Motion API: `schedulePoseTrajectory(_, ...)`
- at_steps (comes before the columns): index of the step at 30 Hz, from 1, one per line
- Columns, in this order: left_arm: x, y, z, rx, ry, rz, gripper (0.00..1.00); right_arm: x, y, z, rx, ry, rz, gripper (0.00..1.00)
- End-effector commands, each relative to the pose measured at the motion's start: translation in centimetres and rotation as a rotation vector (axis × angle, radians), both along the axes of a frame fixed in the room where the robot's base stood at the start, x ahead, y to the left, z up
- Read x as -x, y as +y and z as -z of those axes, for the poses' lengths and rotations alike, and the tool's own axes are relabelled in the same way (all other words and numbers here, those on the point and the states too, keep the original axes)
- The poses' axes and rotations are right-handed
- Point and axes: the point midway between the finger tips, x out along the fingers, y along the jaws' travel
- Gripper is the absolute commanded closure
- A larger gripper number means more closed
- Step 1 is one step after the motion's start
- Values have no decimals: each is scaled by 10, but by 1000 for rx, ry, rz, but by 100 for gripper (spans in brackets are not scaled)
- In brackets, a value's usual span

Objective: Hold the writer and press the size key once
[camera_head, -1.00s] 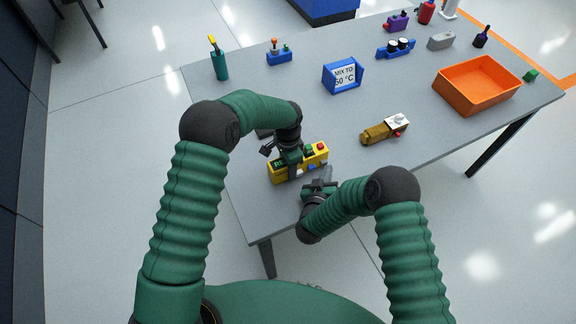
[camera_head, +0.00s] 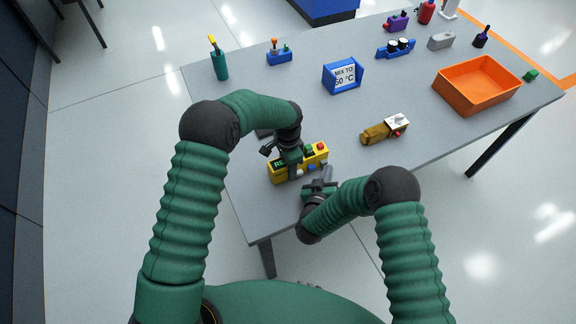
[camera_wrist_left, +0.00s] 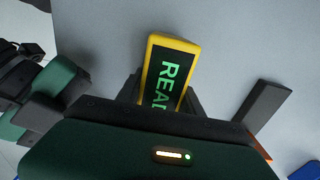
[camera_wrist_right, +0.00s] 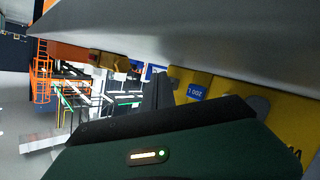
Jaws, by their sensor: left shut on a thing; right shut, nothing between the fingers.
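The writer (camera_head: 318,153) is a yellow box on the near part of the grey table, with a red button and a green one at its right end. My left gripper (camera_head: 293,168) is shut around its middle and hides part of it. In the left wrist view the writer (camera_wrist_left: 174,42) sits between the fingers, its dark screen showing green letters "REA". My right gripper (camera_head: 327,174) is shut and empty, close to the writer's near right side. The right wrist view shows yellow surfaces and a small blue marked patch (camera_wrist_right: 196,92) near its fingers; I cannot tell whether they touch.
A brown tool with a white end (camera_head: 383,130) lies right of the writer. An orange bin (camera_head: 440,91) is at the right. A teal holder (camera_head: 220,67) stands at back left. The table between is clear.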

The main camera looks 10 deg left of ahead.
Motion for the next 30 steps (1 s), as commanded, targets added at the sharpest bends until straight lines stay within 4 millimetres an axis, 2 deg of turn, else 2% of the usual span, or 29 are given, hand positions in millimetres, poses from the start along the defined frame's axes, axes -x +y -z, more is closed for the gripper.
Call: schedulePoseTrajectory(30, 1, -1, 0, 1, 2, 3, 100, -6, 5, -2, 0, -3, -1, 100)
